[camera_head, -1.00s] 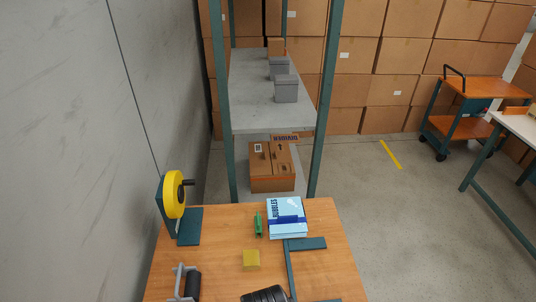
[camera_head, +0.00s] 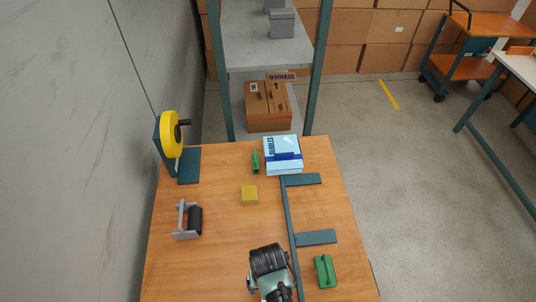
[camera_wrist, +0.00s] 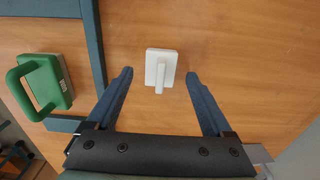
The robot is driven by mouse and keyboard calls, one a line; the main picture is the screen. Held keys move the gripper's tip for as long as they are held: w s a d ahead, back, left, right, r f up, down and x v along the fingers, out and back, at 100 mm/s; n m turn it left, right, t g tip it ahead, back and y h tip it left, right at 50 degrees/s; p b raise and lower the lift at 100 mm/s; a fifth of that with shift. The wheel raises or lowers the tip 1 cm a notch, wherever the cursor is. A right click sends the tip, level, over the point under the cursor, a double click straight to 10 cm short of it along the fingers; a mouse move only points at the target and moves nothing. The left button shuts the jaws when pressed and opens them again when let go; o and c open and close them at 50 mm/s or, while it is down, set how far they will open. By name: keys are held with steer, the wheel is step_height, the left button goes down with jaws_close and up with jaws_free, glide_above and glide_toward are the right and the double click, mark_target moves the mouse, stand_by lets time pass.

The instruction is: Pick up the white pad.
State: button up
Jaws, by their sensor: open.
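The white pad (camera_wrist: 161,68) shows in the wrist view as a small white block with a raised white handle. It lies on the wooden table. My gripper (camera_wrist: 160,75) is open in the wrist view, with its dark blue fingers apart on the left and right of the pad in the picture and nothing held. The pad sits around the level of the fingertips, and I cannot tell its exact height gap from them. In the head view the dark end of my arm (camera_head: 268,262) is low over the table, and the pad does not show there.
A green handled block (camera_wrist: 44,85) lies left of my gripper, also in the head view (camera_head: 325,271). A teal frame (camera_head: 291,230) crosses the table (camera_head: 225,260).

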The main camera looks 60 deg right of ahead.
steer(key=shift+f, duration=0.45)
jaws_close()
step_height(320, 180, up, 10)
steer(key=shift+r, duration=0.1)
stand_by(0.7)
